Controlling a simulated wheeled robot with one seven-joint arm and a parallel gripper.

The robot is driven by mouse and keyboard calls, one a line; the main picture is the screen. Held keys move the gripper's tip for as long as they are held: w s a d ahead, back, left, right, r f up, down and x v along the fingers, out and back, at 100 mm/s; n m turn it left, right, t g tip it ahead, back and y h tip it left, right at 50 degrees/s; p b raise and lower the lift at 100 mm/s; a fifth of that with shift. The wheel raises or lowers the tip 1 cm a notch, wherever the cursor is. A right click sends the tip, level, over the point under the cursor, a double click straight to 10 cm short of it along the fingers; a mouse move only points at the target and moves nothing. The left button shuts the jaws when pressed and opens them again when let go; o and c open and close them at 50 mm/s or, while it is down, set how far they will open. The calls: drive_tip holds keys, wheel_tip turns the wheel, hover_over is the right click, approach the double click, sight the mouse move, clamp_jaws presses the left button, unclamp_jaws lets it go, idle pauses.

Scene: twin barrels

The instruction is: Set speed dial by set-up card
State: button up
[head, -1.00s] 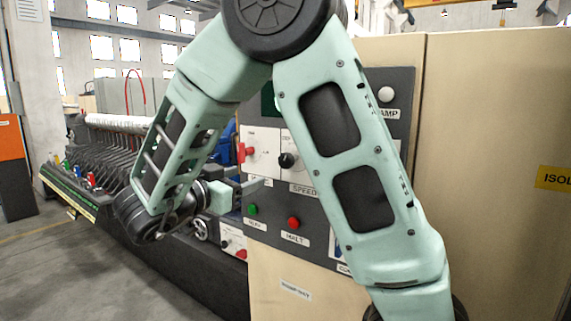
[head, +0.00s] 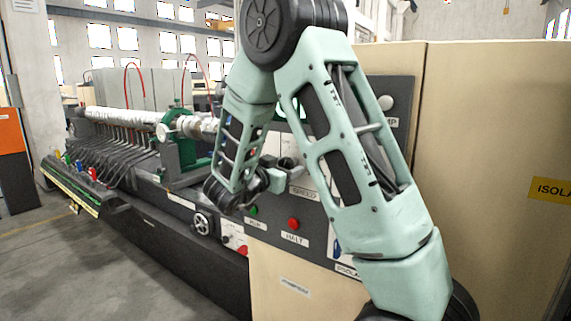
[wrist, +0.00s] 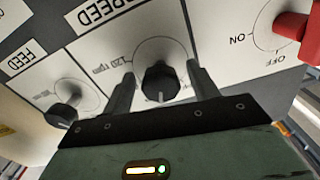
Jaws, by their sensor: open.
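The black speed dial (wrist: 160,84) shows in the wrist view on its white plate, below the upside-down SPEED label (wrist: 125,16). A pale line on its knob points toward the bottom of that picture. I cannot make out a set-up card.
A feed dial (wrist: 62,115) stands left of the speed dial in the wrist view, and a red switch (wrist: 300,30) at the right. A green button (head: 254,211) and a red HALT button (head: 293,224) are below my gripper.

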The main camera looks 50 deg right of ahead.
drive_tip(key=shift+d, duration=0.1)
drive_tip(key=c, duration=1)
